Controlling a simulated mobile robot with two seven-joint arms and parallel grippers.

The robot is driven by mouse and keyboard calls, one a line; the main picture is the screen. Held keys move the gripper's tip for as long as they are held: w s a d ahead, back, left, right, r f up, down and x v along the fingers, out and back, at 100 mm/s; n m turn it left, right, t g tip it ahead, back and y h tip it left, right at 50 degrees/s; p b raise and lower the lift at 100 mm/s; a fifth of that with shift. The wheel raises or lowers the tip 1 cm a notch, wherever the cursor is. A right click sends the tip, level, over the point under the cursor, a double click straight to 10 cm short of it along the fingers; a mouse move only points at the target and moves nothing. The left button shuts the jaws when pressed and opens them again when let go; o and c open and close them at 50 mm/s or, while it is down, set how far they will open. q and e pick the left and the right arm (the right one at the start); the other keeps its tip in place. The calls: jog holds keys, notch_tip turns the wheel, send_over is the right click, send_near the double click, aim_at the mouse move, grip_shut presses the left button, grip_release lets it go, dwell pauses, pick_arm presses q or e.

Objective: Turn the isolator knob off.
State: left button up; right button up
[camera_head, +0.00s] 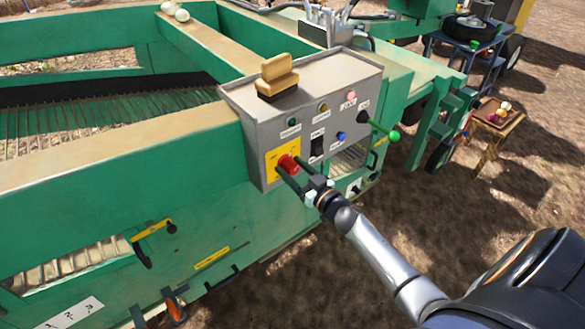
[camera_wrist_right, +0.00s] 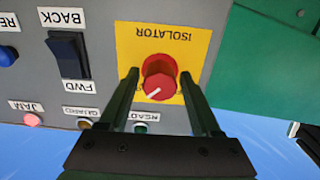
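The red isolator knob (camera_head: 287,165) sits on a yellow plate (camera_head: 274,157) at the lower left of the grey control box. In the right wrist view the knob (camera_wrist_right: 159,78) is round with a white pointer mark, under the upside-down word ISOLATOR on the yellow plate (camera_wrist_right: 202,45). My right gripper (camera_head: 300,176) is in front of the knob. Its two fingers (camera_wrist_right: 159,76) are apart, one on each side of the knob, with small gaps showing. Whether the fingertips reach the panel is unclear. My left gripper is not in view.
The grey control box (camera_head: 320,85) also bears a black rocker switch (camera_wrist_right: 68,56), a blue button (camera_head: 341,135), small lamps and a green-tipped lever (camera_head: 393,136). The green machine frame (camera_head: 200,220) surrounds the box.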

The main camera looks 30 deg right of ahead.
grip_shut()
dwell(0.5)
jog(key=n, duration=0.4)
jog(key=shift+n+b, duration=0.3)
jog(key=n+b, duration=0.1)
jog(key=n, duration=0.3)
jog(key=shift+f+n, duration=0.1)
jog(key=shift+n, duration=0.2)
jog(key=n+b, duration=0.1)
jog(key=n, duration=0.3)
jog(key=shift+n, duration=0.3)
jog(key=shift+n+b, duration=0.65)
jog(key=shift+n, duration=1.45)
jog(key=shift+o, duration=1.2)
grip_release()
